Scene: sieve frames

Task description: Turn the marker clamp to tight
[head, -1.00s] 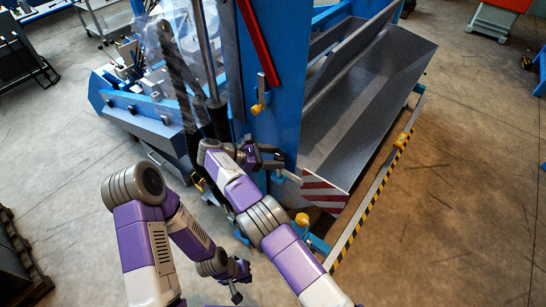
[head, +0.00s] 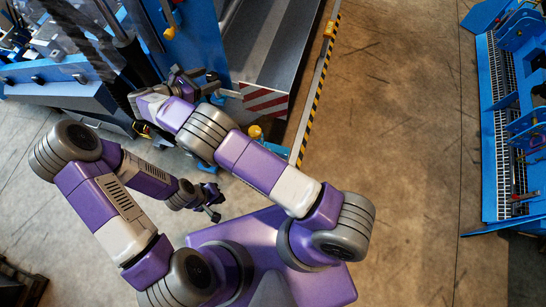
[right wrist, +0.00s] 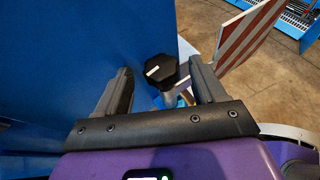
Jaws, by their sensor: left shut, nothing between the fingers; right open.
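The marker clamp shows in the right wrist view as a black lobed knob (right wrist: 161,70) with a white line on its face, on a pale stem. The line is slightly tilted from level, its right end higher. My right gripper (head: 208,86) is open beside the blue machine panel. In its wrist view the fingers stand left and right of the knob, with visible gaps; I cannot tell how far beyond the fingertips it is. In the head view I cannot make the knob out clearly. My left gripper (head: 210,204) is shut and empty, low over the floor, away from the machine.
The blue panel (right wrist: 60,65) stands close on the left of the right gripper. A red-and-white striped plate (head: 264,101) is just right of it. A yellow knob (head: 254,132) sits below that plate. A blue rack (head: 500,130) stands far right, with clear floor between.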

